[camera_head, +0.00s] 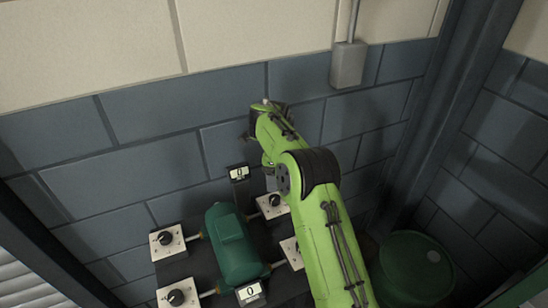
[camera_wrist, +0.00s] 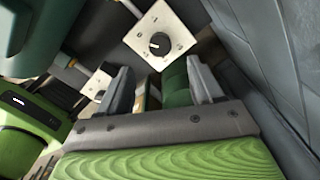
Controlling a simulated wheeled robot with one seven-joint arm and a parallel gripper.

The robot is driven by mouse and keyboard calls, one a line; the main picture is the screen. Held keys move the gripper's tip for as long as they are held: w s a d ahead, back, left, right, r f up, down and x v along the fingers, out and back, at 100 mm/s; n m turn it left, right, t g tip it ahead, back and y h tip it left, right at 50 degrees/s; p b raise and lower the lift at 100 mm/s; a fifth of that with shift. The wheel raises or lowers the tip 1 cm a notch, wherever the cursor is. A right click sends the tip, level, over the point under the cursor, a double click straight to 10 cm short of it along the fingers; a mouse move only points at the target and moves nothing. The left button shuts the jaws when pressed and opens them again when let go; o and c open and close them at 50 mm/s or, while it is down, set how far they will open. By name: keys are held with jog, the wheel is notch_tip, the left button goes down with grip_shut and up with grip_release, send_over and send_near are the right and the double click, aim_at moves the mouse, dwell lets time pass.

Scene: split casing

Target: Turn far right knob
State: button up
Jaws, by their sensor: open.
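The far right knob (camera_head: 274,199) is a black dial on a white square plate, right of the green casing, partly beside my arm in the head view. In the wrist view, the large white plate with a black knob (camera_wrist: 158,45) appears to be this one, just beyond the fingertips. My gripper (camera_wrist: 160,66) is open, with nothing between its fingers and the knob outside them. In the head view my arm mostly hides the gripper. The dark green casing (camera_head: 232,245) also shows at the upper left of the wrist view (camera_wrist: 22,35).
Other knobs are the far left (camera_head: 166,239), near left (camera_head: 176,297) and near right (camera_head: 292,252), the last partly covered by my arm. Displays reading 0 stand behind (camera_head: 239,173) and in front (camera_head: 250,291). A block wall (camera_head: 130,180) is close behind; a green barrel (camera_head: 412,265) stands right.

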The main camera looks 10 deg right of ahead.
notch_tip(320, 180, up, 7)
jog(key=p, duration=0.2)
